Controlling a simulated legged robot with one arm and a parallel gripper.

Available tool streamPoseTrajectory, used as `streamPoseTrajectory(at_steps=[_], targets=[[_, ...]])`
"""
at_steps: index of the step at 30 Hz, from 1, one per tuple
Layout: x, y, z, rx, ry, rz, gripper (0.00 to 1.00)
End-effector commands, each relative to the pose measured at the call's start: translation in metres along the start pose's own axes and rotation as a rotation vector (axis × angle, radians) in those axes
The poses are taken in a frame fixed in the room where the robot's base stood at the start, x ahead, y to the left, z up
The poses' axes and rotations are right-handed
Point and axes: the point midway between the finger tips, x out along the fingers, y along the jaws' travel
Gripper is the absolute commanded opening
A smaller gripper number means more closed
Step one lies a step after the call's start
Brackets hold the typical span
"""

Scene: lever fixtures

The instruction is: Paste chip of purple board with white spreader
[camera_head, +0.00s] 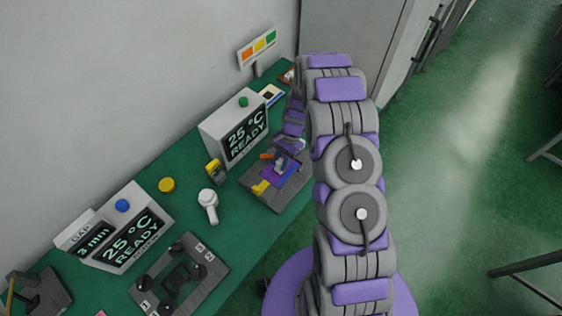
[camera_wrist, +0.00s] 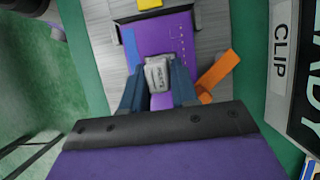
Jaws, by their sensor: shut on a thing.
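The purple board (camera_wrist: 172,38) lies on a grey fixture (camera_wrist: 108,64); the head view also shows the board (camera_head: 272,174) and fixture (camera_head: 277,198). My gripper (camera_wrist: 158,88) is over the near part of the board, its dark blue fingers shut on a pale grey-white block-like piece, which I take to be the white spreader (camera_wrist: 157,72). Its lower end is against or just above the board; I cannot tell which. The chip cannot be made out, perhaps hidden under the held piece. In the head view my gripper is small and partly hidden by my arm.
An orange lever (camera_wrist: 217,72) stands close right of my fingers. A yellow clip (camera_head: 261,187) is at the fixture's front. A READY display box (camera_head: 235,130) stands behind it. A white handled tool (camera_head: 208,203), yellow knob (camera_head: 167,185) and second fixture (camera_head: 180,277) are to the left.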

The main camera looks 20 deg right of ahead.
Motion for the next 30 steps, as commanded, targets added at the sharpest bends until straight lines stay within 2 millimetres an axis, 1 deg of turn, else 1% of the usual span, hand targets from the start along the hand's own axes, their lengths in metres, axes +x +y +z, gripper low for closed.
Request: streamPoseTrajectory(at_steps=[6, 10, 30], targets=[[0.000, 0.000, 0.000, 0.000, 0.001, 0.000, 0.02], [-0.006, -0.001, 0.002, 0.000, 0.002, -0.001, 0.02], [-0.062, 0.000, 0.026, 0.000, 0.001, -0.002, 0.02]])
